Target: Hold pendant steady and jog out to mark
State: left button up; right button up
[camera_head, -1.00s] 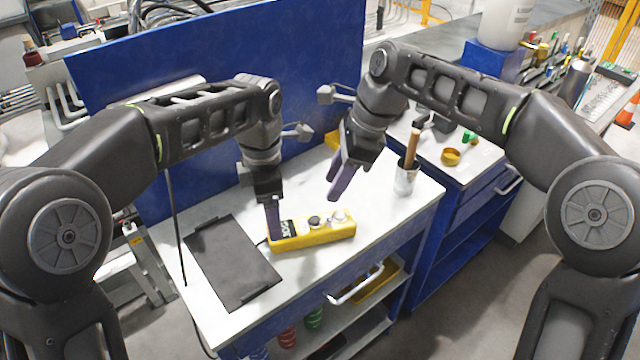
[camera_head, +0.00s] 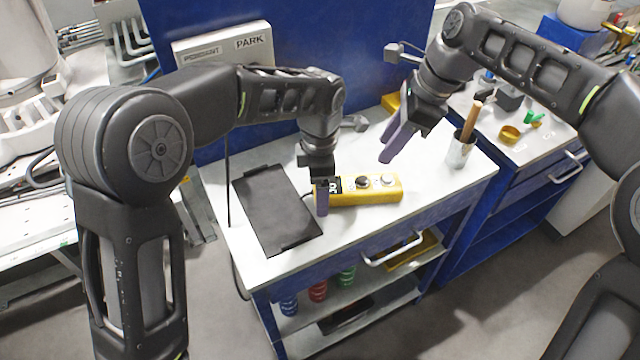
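The yellow pendant (camera_head: 352,198) lies on the white-topped bench, with a dark label at its left end and round knobs on top. My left gripper (camera_head: 321,200) points down at the pendant's left end, its purple finger at the front edge. I cannot tell whether it grips or only touches the pendant, since the far finger is hidden. My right gripper (camera_head: 402,138) hangs in the air above and behind the pendant's right end, its purple fingers apart and empty. No mark can be made out.
A black tray-like mat (camera_head: 276,212) lies left of the pendant. A cup holding a wooden-handled tool (camera_head: 460,150) stands at the bench's right. A blue panel (camera_head: 330,50) rises behind, with a sign (camera_head: 222,46) reading PARK. Bare bench top (camera_head: 425,185) lies between pendant and cup.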

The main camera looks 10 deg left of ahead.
pick_arm(q)
grip_shut()
dwell(0.7)
pick_arm(e)
grip_shut()
dwell(1.6)
